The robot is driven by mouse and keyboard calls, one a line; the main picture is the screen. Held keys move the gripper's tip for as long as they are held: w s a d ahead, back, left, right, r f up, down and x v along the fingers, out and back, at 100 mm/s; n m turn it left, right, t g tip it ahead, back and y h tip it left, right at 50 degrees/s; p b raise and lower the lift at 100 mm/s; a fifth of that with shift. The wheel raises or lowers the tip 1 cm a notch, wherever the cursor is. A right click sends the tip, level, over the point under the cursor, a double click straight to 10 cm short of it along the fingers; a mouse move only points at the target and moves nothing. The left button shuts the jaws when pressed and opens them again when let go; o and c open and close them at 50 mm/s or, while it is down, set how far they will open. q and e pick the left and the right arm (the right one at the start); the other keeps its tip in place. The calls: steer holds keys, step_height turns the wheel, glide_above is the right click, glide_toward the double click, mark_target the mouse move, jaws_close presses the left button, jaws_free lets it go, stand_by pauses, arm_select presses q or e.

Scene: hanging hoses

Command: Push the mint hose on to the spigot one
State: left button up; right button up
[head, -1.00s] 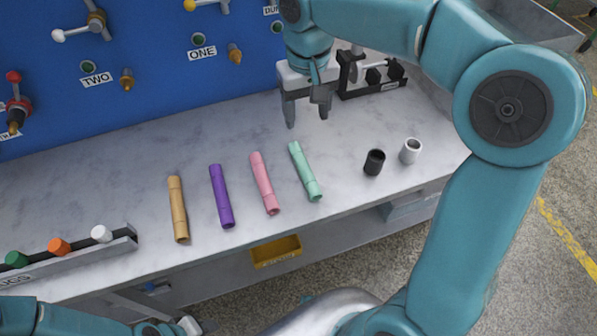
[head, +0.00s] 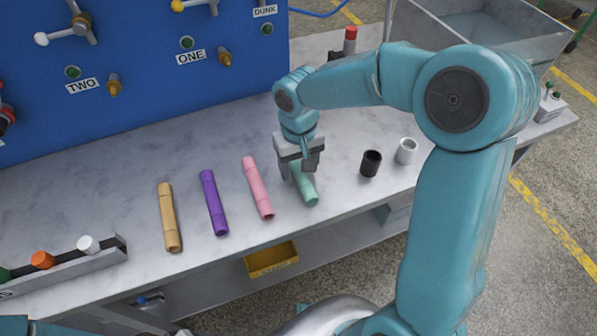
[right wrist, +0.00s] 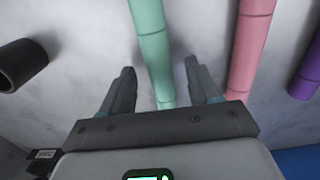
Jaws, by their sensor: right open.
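The mint hose (head: 306,189) lies on the grey bench, the rightmost of several short hoses in a row. My right gripper (head: 298,172) is open above its far end, pointing down. In the right wrist view the mint hose (right wrist: 151,45) runs between the two spread fingers (right wrist: 160,75), with a gap on each side. Brass spigot one (head: 225,57) sticks out of the blue panel beside the ONE label (head: 191,58), with nothing on it. My left gripper is not in view; only a bit of its arm shows at the lower left.
Pink (head: 258,188), purple (head: 214,203) and tan (head: 169,217) hoses lie to the left. A black cup (head: 371,163) and a white cup (head: 406,151) stand to the right. A rack of plugs (head: 70,264) is at the front left. Spigot two (head: 113,84) is also bare.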

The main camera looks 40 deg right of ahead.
steer(key=shift+d+f, duration=0.1)
steer(key=shift+f, duration=0.55)
jaws_close()
steer(key=shift+r, duration=0.1)
